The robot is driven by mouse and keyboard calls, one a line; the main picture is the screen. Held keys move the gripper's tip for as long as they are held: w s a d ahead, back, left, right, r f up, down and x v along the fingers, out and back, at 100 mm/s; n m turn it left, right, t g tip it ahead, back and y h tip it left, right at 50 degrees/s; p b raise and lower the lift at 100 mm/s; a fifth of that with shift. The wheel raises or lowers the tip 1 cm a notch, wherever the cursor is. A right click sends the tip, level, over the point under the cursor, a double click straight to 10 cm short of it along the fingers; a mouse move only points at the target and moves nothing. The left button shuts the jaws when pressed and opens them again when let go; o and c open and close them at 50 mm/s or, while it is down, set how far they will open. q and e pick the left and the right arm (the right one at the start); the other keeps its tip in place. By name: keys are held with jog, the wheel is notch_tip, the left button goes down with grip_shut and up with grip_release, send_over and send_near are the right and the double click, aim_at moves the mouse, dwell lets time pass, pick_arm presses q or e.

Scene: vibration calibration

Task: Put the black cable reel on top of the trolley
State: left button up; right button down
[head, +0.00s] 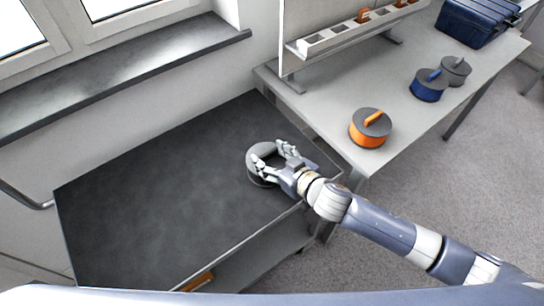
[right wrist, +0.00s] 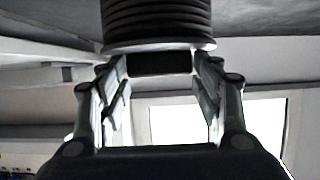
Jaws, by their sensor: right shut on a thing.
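The black cable reel (head: 262,163), a dark grey-black round reel, is at the right part of the trolley's dark top (head: 150,195) in the head view. My right gripper (head: 275,158) is shut on it, and its fingers cover part of the reel. I cannot tell whether the reel rests on the top or is just above it. In the right wrist view the reel's black ribbed side (right wrist: 157,20) shows between and beyond the fingertips of my right gripper (right wrist: 160,65). My left gripper is not in view.
A grey table (head: 400,115) adjoins the trolley at the right. It holds an orange reel (head: 370,128), a blue reel (head: 428,86), a grey reel (head: 456,71) and a blue case (head: 475,20). A window ledge (head: 120,75) runs behind the trolley. The trolley's left part is clear.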

jog(key=shift+f, duration=0.1)
jog(key=shift+f, duration=0.15)
jog(key=c, duration=0.5)
grip_release()
jog(key=shift+s+d, duration=0.1)
jog(key=shift+s, duration=0.05)
jog(key=b+v, duration=0.1)
jog(key=v, duration=1.1)
